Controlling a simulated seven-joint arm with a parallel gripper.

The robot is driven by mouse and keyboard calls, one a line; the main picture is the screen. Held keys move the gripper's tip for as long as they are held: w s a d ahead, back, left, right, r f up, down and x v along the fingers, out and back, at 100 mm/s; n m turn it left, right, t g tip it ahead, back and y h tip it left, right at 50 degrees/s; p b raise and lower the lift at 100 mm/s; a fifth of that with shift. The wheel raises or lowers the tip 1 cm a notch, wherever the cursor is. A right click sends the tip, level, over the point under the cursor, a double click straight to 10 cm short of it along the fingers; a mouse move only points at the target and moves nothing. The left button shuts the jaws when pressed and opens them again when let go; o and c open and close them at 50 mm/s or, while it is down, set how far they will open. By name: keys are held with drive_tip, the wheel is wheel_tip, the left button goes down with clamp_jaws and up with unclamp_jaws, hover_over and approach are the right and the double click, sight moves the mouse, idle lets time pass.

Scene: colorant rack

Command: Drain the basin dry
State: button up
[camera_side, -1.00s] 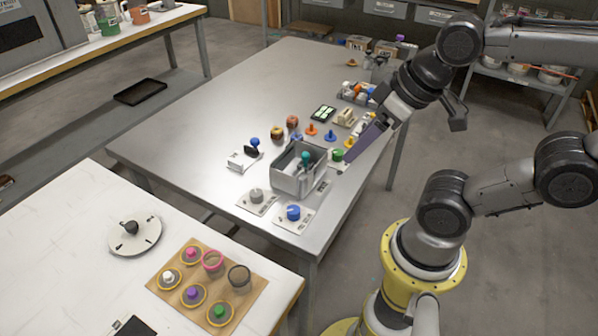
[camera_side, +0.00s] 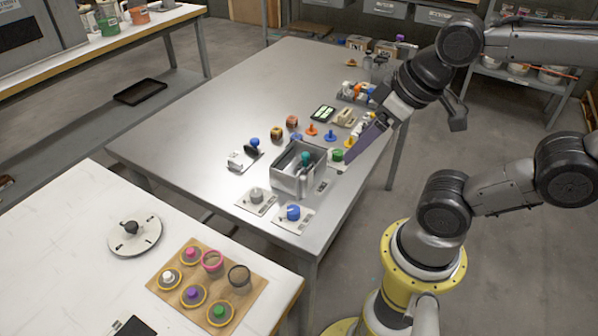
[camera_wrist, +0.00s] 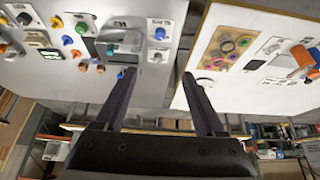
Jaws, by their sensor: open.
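The basin (camera_side: 284,181) is an open grey metal box near the front corner of the metal table. A teal-topped piece (camera_side: 305,158) stands within its outline; its lower end is hidden. I cannot tell whether liquid is inside. My gripper (camera_side: 352,153) is to the right of the basin and above the table edge, its long dark fingers pointing down-left, apart from the basin. In the wrist view my gripper (camera_wrist: 160,78) has its two fingers spread with nothing between them, and the basin (camera_wrist: 122,48) lies ahead, small, beyond the left finger.
Around the basin are a green knob (camera_side: 337,155), a blue knob (camera_side: 293,212), a grey knob (camera_side: 257,195) and a blue-tipped black lever (camera_side: 253,143). Several small coloured pieces stand behind. A white table (camera_side: 75,235) at front left holds a board of rings. The metal table's left half is clear.

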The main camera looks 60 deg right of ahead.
idle(0.3)
drive_tip(key=w+r+m, duration=0.4)
drive_tip(key=w+m, duration=0.1)
drive_tip(key=m, duration=0.2)
drive_tip(key=m+g, duration=0.6)
drive_tip(key=m, duration=0.2)
hover_over(256, 193)
wheel_tip(256, 193, down, 15)
wheel_tip(256, 193, down, 14)
clamp_jaws()
